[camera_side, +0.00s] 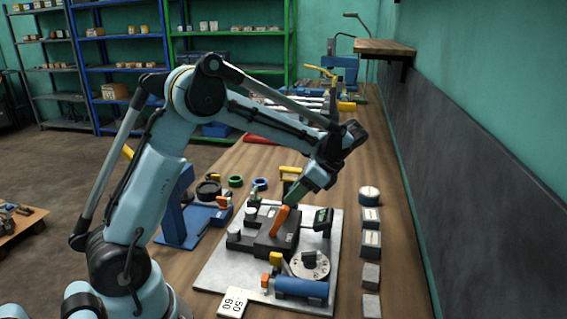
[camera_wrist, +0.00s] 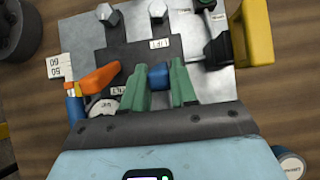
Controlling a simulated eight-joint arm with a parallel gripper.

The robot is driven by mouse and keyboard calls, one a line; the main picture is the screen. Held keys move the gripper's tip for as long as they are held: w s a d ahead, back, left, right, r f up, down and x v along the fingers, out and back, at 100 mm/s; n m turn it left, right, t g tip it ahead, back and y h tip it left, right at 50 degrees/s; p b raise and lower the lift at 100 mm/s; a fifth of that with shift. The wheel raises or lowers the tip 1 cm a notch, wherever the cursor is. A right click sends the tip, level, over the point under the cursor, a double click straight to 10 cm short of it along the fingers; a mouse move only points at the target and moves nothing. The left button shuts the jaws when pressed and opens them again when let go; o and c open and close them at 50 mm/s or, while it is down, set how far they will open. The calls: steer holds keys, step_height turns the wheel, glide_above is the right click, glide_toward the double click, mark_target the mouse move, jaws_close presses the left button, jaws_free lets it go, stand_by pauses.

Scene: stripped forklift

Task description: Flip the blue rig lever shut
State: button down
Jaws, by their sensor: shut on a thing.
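The blue lever (camera_wrist: 158,76) shows between my two green fingers in the wrist view, near a "LIFT" label on the dark block (camera_wrist: 115,58). My gripper (camera_wrist: 160,68) is shut on the blue lever. In the side view my gripper (camera_side: 308,192) comes down at a slant over the rig's dark block (camera_side: 256,243), and I cannot pick out the blue lever there. An orange lever (camera_side: 279,219) stands tilted on the same block; it also shows in the wrist view (camera_wrist: 101,78), left of my fingers. The blue lever's lower part is hidden by the fingers.
The rig sits on a pale plate (camera_side: 212,273) on the wooden bench. A yellow-handled clamp (camera_wrist: 258,32) stands close on the right in the wrist view. A blue cylinder (camera_side: 301,288) and a round dial (camera_side: 310,264) lie at the front. Grey blocks (camera_side: 371,243) line the right.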

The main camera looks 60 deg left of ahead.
stand_by(0.4)
steer(key=c, duration=1)
jaws_free()
steer(key=shift+o, duration=0.2)
steer(key=v, duration=0.7)
steer(key=shift+w+d, duration=0.15)
steer(key=shift+w, duration=0.05)
steer(key=shift+s+r, duration=0.1)
steer(key=shift+r, duration=0.05)
steer(key=s+d+f+n+t+h, duration=0.2)
steer(key=s+d+n+t+h, duration=0.3)
steer(key=s+d+n+t, duration=0.3)
steer(key=s+n+t, duration=0.1)
steer(key=s+t, duration=0.2)
steer(key=t, duration=0.1)
steer(key=shift+s+d, duration=0.3)
steer(key=shift+s, duration=0.1)
